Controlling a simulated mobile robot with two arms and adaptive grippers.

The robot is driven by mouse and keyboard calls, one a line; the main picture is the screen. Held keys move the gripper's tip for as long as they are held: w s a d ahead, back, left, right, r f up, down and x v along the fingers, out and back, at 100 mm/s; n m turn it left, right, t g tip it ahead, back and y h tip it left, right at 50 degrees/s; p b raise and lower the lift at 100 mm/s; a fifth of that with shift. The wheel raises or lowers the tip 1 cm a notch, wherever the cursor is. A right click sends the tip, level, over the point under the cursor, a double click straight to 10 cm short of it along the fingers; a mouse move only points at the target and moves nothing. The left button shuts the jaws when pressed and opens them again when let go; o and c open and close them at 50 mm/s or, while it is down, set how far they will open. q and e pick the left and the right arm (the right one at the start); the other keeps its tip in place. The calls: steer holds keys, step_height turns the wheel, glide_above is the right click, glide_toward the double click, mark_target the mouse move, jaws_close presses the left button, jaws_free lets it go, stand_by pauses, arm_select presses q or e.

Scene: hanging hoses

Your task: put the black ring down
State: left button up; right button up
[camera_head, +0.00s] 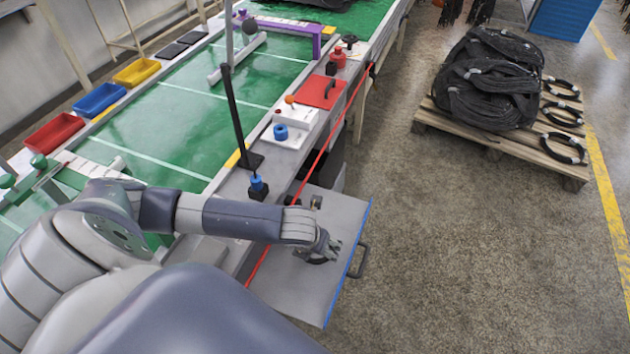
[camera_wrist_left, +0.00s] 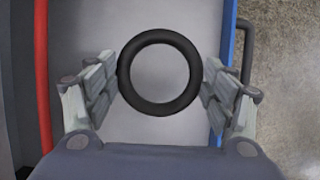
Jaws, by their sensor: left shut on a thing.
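The black ring (camera_wrist_left: 160,37) shows in the left wrist view between the two fingers of my left gripper (camera_wrist_left: 160,85). Both fingers press on its sides, and its open middle faces the camera. In the head view my left gripper (camera_head: 325,250) is over a pulled-out grey drawer (camera_head: 293,288). The drawer's grey floor (camera_wrist_left: 90,25) lies behind the ring in the wrist view. I cannot tell how high the ring is above that floor. My right gripper is not in view.
The drawer has a blue front edge (camera_head: 350,262) and a black handle (camera_head: 361,259). A red rail (camera_head: 322,150) runs along the bench side. A dark post (camera_head: 236,118) stands on the bench. A pallet (camera_head: 480,143) with black hoses is at right; the floor between is clear.

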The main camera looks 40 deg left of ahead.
arm_select(q)
steer(key=shift+w+a, duration=0.4)
steer(key=shift+w, duration=0.25)
steer(key=shift+w+a, duration=0.35)
steer(key=shift+w, duration=0.1)
step_height(320, 180, down, 4)
steer(key=shift+r, duration=0.1)
steer(key=o, duration=1.1)
steer(key=shift+c, duration=0.2)
steer(key=shift+r, duration=0.1)
steer(key=p+v, duration=0.1)
steer(key=v, duration=1.1)
